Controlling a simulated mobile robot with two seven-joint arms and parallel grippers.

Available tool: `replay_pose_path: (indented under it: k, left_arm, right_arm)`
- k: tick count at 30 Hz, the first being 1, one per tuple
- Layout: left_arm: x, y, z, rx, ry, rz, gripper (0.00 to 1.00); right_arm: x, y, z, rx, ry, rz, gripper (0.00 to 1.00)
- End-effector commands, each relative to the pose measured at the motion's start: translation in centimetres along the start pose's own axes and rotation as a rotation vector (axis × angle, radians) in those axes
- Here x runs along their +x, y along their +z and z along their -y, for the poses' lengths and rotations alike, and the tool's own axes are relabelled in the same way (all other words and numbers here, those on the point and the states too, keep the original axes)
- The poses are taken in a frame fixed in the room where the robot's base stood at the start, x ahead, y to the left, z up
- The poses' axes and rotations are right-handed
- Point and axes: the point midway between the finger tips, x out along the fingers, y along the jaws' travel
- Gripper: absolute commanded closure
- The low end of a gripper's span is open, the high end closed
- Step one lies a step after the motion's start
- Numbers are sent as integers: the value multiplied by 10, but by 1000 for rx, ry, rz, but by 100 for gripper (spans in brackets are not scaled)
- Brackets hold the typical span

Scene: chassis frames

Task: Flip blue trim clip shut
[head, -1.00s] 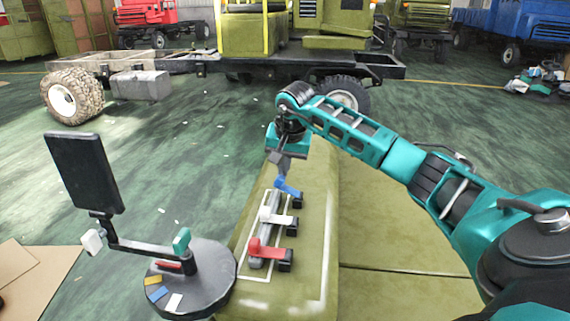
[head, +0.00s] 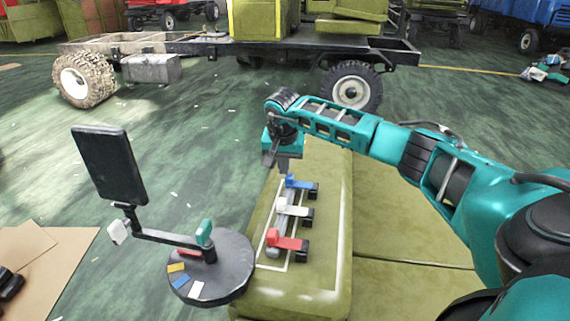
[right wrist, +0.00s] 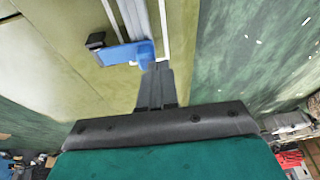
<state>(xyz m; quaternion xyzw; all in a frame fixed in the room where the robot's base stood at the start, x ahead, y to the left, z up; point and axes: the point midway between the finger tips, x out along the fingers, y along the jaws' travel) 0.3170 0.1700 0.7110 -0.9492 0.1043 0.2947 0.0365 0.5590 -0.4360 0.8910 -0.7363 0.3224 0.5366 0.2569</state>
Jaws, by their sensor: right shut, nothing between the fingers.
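The blue trim clip (head: 300,184) is the farthest of three clips on the olive padded surface. Its blue arm lies nearly flat, with its right end at a black block, much like the white and red clips. In the right wrist view the blue clip (right wrist: 125,53) reaches from the grey rail toward the black block. My right gripper (head: 284,168) is shut and empty, with its tips at the clip's hinge end. In the wrist view the fingers (right wrist: 156,70) hide part of that end; contact is unclear. My left gripper is not in view.
The white clip (head: 293,208) and red clip (head: 287,240) sit nearer along the same rail. A round dark stand (head: 235,262) with a black panel (head: 110,165) is at the left. The padded surface is clear to the right of the clips.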

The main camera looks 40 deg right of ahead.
Motion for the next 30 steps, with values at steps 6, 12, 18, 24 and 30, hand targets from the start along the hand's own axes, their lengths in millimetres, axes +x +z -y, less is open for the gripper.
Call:
replay_pose_path:
  k: [6,12,18,24,30]
  left_arm:
    - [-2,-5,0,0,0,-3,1]
    - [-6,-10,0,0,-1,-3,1]
    - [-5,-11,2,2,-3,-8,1]
    - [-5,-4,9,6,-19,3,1]
    - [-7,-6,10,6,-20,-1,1]
  right_arm:
    - [-3,-1,-5,0,1,0,100]
    - [-6,-1,-13,0,0,0,100]
    - [-6,-1,-15,0,-1,0,100]
    - [-37,-2,-15,-1,-3,-4,100]
    - [-84,-2,-14,0,-4,-4,100]
